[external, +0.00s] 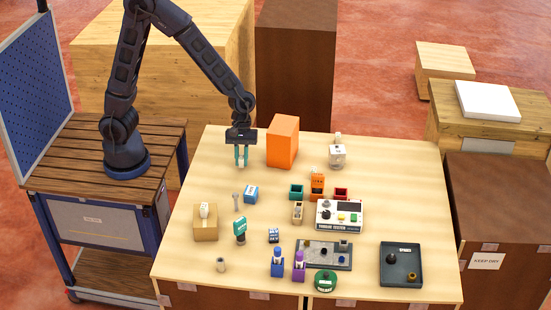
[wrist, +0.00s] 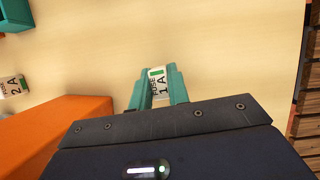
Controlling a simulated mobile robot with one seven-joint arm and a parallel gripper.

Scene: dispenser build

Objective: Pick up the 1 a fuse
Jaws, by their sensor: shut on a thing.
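The 1 A fuse (wrist: 158,86) is a small white block with a green mark and "FUSE 1 A" lettering. In the wrist view it sits between the two teal fingers of my gripper (wrist: 157,88), which are shut on it. In the external view my gripper (external: 241,158) points down over the far part of the table, left of the orange block. The fuse is too small there to make out clearly. I cannot tell whether it touches the table.
The tall orange block (external: 283,141) stands close to the right of my gripper. A 2 A fuse (wrist: 12,88) lies past it in the wrist view. Small bins, a tester (external: 340,216) and a dark tray (external: 401,265) stand nearer the front. The table's far left is clear.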

